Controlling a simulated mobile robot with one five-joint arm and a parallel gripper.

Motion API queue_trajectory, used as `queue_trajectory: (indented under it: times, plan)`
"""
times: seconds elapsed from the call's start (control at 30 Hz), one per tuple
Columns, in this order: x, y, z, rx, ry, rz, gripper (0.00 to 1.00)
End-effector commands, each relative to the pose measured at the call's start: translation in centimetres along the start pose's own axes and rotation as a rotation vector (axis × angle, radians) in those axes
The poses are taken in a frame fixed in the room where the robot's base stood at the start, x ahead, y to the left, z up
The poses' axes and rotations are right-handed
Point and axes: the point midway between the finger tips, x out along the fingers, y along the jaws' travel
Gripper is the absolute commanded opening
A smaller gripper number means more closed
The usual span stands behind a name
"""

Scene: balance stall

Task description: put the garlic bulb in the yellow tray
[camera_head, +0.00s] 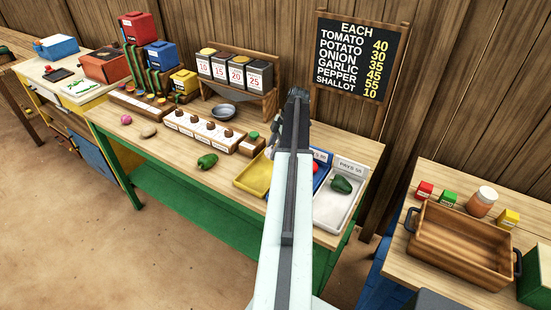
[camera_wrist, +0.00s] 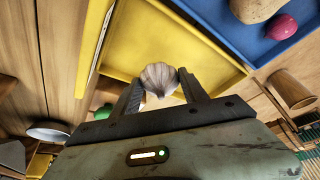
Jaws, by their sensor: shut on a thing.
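The garlic bulb (camera_wrist: 160,77) is whitish with faint purple streaks. My gripper (camera_wrist: 158,84) is shut on it, with one finger on each side, in the wrist view. The yellow tray (camera_wrist: 125,45) lies behind and beneath the bulb in that view; the bulb appears held over it, but its height is unclear. In the head view the yellow tray (camera_head: 249,187) is on the stall table, left of my arm, which partly covers it.
A blue tray (camera_wrist: 218,17) beside the yellow one holds a brown potato (camera_wrist: 256,8) and a pink bulb (camera_wrist: 281,27). A white tray (camera_head: 331,214) holds a green pepper (camera_head: 341,185). Another green pepper (camera_head: 207,161) lies on the table. A price board (camera_head: 357,60) stands behind.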

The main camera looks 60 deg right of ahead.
Motion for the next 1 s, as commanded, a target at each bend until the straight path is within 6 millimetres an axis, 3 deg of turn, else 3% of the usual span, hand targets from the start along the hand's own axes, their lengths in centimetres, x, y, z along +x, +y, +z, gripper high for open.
queue_trajectory:
  times: [0.17,0.3,0.4,0.47,0.83,0.87,0.9,1.0]
  plan:
    - [-0.2,0.1,0.5,-0.001,0.0,0.0,0.05]
    - [-0.3,0.4,2.0,0.001,0.0,0.001,0.05]
    - [2.4,0.3,2.8,-0.001,0.0,0.0,0.05]
    - [3.1,0.3,3.1,-0.001,0.0,0.0,0.05]
    - [3.1,0.3,3.1,-0.001,0.0,0.0,0.05]
    - [3.0,0.3,3.0,-0.001,-0.001,0.0,0.59]
    - [3.0,0.3,3.0,-0.001,-0.001,0.0,0.7]
    - [3.0,0.3,3.0,-0.001,0.0,0.0,0.73]
